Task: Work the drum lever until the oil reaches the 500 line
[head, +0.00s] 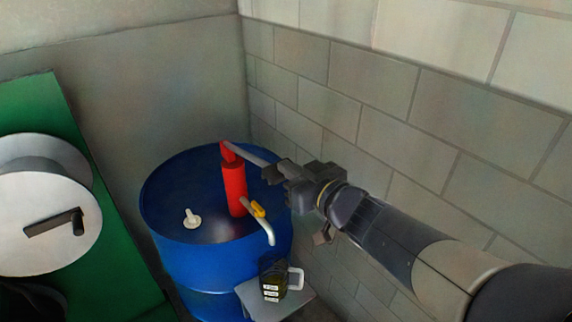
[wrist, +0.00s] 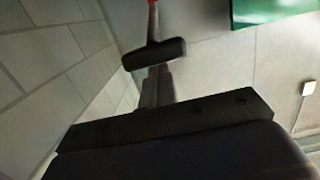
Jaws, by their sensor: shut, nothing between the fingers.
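A blue drum (head: 180,255) stands in the corner with a red pump (head: 234,187) upright on its lid. The drum lever (head: 250,155) is a grey bar running from the pump's red top down to the right. In the wrist view the lever carries a black crosswise grip (wrist: 155,53). My gripper (head: 282,170) is shut and empty, close by the lever's outer end; I cannot tell whether it touches. A jug (head: 271,268) with a pale handle and white line labels stands below the spout (head: 268,232). Dark oil shows in it; its level against the 500 line is too small to read.
The jug stands on a small grey stand (head: 250,296) by the drum. A block wall (head: 400,110) is close behind my arm. A green panel with a reel (head: 45,225) is left.

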